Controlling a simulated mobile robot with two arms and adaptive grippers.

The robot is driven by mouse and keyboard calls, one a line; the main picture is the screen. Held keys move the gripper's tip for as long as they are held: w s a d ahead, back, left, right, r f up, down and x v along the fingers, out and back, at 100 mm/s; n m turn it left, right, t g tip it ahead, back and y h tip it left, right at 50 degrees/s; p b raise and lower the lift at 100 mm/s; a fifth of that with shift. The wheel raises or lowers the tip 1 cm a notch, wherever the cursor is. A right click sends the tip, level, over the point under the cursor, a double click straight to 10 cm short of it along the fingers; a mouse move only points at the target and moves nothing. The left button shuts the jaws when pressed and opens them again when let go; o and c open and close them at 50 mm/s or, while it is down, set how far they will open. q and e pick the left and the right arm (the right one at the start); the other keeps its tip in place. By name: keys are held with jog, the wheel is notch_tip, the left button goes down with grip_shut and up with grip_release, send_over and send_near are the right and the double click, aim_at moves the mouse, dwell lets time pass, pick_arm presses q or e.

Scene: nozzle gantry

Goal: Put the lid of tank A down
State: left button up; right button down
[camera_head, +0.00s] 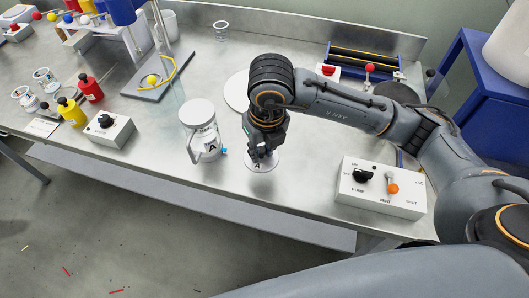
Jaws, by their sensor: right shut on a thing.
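My right gripper (262,152) is shut on a round white lid (261,166) marked with an A, over the front middle of the bench. The gripper hides the lid's upper part. I cannot tell whether the lid touches the bench top. Left of it stands tank A (205,142), a clear upright jar with an A label, a wire handle and a blue fitting low on its right. The tank's top looks pale and round; I cannot tell whether it is open. My left gripper is not in view.
A white control box (380,205) with a black knob and an orange-tipped lever stands right of the lid. A pale disc (236,92) lies behind, partly hidden by my arm. Yellow (71,112) and red (91,89) bottles stand left. The bench's front edge is close to the lid.

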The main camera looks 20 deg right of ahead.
aim_at(264, 156)
jog(key=shift+w+d+f, duration=0.25)
jog(key=shift+w+f, duration=0.15)
jog(key=shift+f, duration=0.15)
jog(key=shift+w+d+f, duration=0.2)
jog(key=shift+w+f, duration=0.2)
jog(key=shift+f, duration=0.1)
jog(key=f, duration=0.1)
jog(key=f+p, duration=0.1)
jog(key=f, duration=0.1)
jog(key=shift+w+d+f+p, duration=0.1)
jog(key=shift+w+d+p, duration=0.1)
jog(key=shift+w+p, duration=0.1)
jog(key=shift+f, duration=0.25)
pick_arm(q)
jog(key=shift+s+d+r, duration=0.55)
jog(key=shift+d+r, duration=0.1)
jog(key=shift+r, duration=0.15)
pick_arm(e)
jog(key=shift+f, duration=0.1)
jog(key=shift+f, duration=0.15)
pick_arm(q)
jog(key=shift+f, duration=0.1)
pick_arm(e)
jog(key=c, duration=1.2)
grip_release()
jog(key=shift+o, duration=0.2)
